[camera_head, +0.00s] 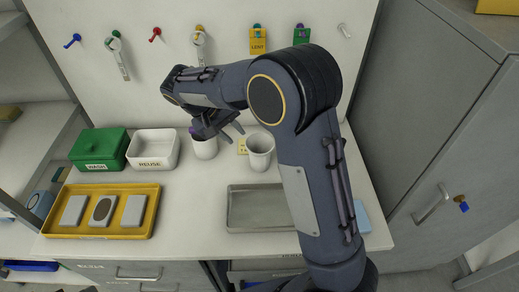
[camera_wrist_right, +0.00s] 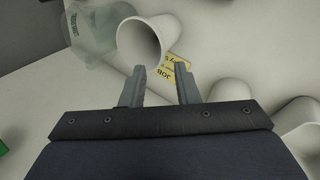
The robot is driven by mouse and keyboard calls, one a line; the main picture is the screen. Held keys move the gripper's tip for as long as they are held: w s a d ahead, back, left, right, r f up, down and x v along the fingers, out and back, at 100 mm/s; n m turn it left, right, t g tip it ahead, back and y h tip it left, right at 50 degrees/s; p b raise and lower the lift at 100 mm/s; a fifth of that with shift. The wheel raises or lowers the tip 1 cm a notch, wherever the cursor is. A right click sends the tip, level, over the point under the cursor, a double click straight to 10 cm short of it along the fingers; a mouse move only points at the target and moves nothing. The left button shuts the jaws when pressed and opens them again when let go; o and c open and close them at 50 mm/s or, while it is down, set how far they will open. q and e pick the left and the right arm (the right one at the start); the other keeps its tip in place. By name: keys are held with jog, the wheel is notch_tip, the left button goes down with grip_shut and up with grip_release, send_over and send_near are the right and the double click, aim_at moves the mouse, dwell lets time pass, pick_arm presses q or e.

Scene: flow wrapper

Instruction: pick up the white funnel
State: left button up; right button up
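A white tapered vessel with a wide round mouth (camera_head: 259,150), which looks like the white funnel, stands on the counter right of my right gripper. In the right wrist view, the white funnel (camera_wrist_right: 168,36) lies just beyond the fingertips, its mouth facing the camera. My right gripper (camera_head: 231,133) is open and empty, with a gap between its fingers in the wrist view (camera_wrist_right: 159,70). It appears above the counter between the funnel and a white cup (camera_head: 204,149). The fingers do not clearly touch either one. My left gripper is not in view.
A small yellow card (camera_head: 242,147) lies between cup and funnel. A white REUSE bin (camera_head: 154,163) and green WASH box (camera_head: 99,166) stand left. A yellow tray (camera_head: 100,233) and grey tray (camera_head: 260,226) lie in front. A translucent labelled item (camera_wrist_right: 88,32) is near the funnel.

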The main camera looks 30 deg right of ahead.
jog(key=p+x, duration=0.1)
jog(key=x, duration=0.6)
jog(key=shift+f, duration=0.25)
jog(key=shift+d, duration=0.1)
grip_shut()
dwell(1.0)
